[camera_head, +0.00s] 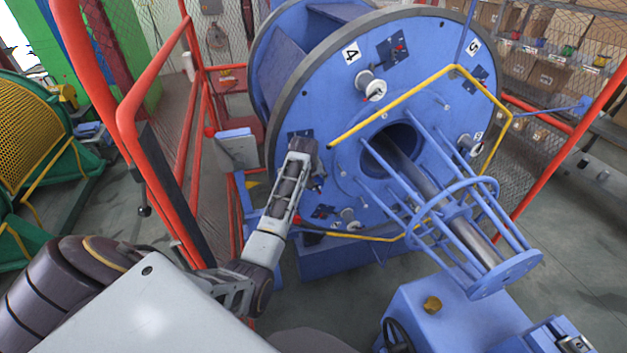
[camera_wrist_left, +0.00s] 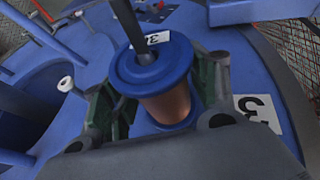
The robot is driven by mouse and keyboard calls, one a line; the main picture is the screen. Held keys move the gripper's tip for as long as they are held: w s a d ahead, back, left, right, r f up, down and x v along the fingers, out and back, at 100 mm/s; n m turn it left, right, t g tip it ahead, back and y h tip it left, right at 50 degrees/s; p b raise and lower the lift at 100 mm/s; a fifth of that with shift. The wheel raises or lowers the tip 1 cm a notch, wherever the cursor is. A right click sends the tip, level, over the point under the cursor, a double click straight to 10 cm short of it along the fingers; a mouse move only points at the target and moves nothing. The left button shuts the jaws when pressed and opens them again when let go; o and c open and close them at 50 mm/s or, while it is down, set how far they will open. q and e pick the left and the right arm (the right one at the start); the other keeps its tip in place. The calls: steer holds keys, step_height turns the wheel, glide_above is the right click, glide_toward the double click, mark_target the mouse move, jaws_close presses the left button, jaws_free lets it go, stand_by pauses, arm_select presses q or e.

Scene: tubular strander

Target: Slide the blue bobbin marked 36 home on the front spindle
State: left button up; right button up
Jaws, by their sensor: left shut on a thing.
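A blue bobbin (camera_wrist_left: 152,68) wound with copper-coloured wire shows in the left wrist view. A white label on its upper flange is partly legible, with a 3 visible. My left gripper (camera_wrist_left: 165,90) is shut on it, with a finger on each side. A dark rod (camera_wrist_left: 130,25) meets the middle of the bobbin's upper flange; how far the bobbin sits along a spindle cannot be told. In the head view my left gripper (camera_head: 304,158) is at the left side of the big blue disc (camera_head: 345,110), and the bobbin is hidden there. My right gripper is not in view.
A yellow bent bar (camera_head: 400,96) crosses the disc's face. A blue cage of rods (camera_head: 450,205) surrounds the central shaft. White bobbins (camera_head: 371,86) sit at other positions on the disc. Red guard rails (camera_head: 130,110) stand at left. A white numbered plate (camera_wrist_left: 258,112) lies beside the gripper.

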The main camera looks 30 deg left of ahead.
arm_select(q)
steer(key=shift+w+a, duration=0.1)
steer(key=shift+a, duration=0.05)
steer(key=o, duration=1.5)
steer(key=shift+r, duration=0.15)
steer(key=shift+v, duration=4.35)
